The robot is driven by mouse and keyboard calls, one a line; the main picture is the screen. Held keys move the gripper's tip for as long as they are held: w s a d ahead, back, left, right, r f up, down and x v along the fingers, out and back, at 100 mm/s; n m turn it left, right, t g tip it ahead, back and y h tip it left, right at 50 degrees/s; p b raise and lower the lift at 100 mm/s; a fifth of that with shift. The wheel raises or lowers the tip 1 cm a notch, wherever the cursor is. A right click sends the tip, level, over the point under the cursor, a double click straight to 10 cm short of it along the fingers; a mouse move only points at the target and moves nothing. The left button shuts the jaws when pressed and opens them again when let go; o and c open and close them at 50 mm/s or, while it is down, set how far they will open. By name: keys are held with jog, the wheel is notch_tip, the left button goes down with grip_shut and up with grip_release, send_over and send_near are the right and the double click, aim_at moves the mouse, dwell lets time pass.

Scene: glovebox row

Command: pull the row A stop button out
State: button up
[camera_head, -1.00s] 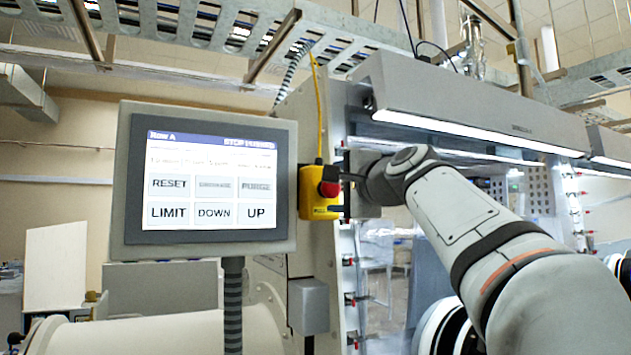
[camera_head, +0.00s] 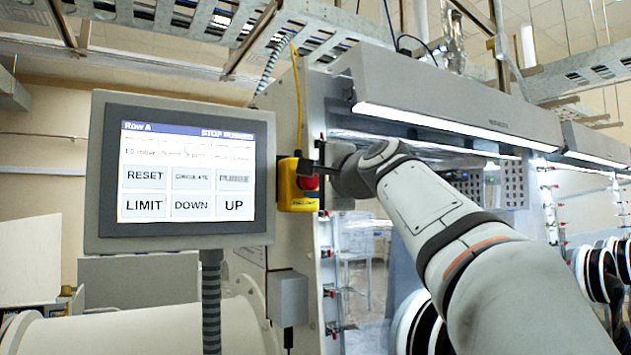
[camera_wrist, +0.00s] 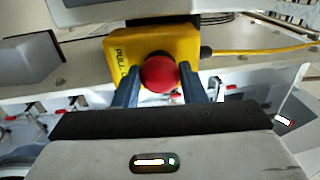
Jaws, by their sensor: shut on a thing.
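The red mushroom-shaped stop button (camera_head: 309,183) sits on a yellow box (camera_head: 286,190) just right of the Row A screen. In the wrist view the red button (camera_wrist: 159,74) stands out from the yellow box (camera_wrist: 118,42), which is marked "PULL". My gripper (camera_wrist: 158,80) has one finger on each side of the button and is shut on it. In the head view my gripper (camera_head: 319,180) reaches the button from the right, and its fingers partly hide it. The Row A screen (camera_head: 182,215) shows a header that seems to read "STOP PUSHED".
A yellow cable (camera_head: 296,100) rises from the box. A grey box (camera_head: 288,300) is mounted below it. The glovebox hood (camera_head: 450,105) with a lit strip is above my arm. Black-and-white glove ports (camera_head: 600,275) are at the right.

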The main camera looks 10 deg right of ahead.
grip_shut()
jog(key=shift+b+v, duration=0.5)
jog(key=shift+v, duration=0.35)
jog(key=shift+w+f, duration=0.1)
jog(key=shift+f, duration=0.05)
jog(key=o, duration=0.7)
grip_release()
jog(key=shift+o, duration=1.4)
jog(key=shift+s, duration=0.25)
jog(key=shift+o, duration=0.6)
jog(key=shift+w, duration=0.1)
jog(key=b+v, duration=0.2)
jog(key=v, duration=0.6)
jog(key=shift+b, duration=0.3)
